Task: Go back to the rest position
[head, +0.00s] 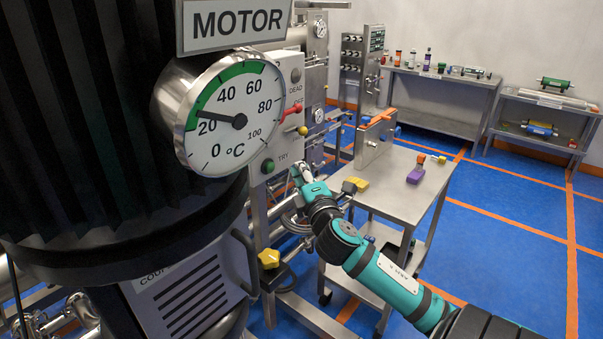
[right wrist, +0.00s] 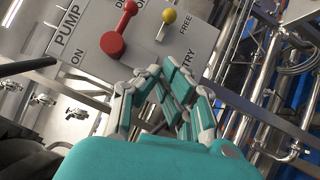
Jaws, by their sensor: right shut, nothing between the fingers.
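My right gripper (head: 299,172) is shut and empty. My right arm reaches in from the lower right, and the gripper is in front of the grey control panel (head: 284,78), near its lower edge by the green TRY button (head: 267,166). In the right wrist view the gripper's fingers (right wrist: 160,82) stand before the lower part of the panel (right wrist: 85,65), below the red lever (right wrist: 114,46) and the yellow-knobbed lever (right wrist: 168,17). I cannot tell whether the fingertips touch the panel. The TRY button is hidden there. My left gripper is not in view.
The big black ribbed motor with a temperature dial (head: 226,117) fills the left. A steel cart (head: 398,188) with a purple-and-orange item stands beyond my arm. Pipes and a yellow knob (head: 269,258) are below the panel. Blue floor (head: 510,230) is free at right.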

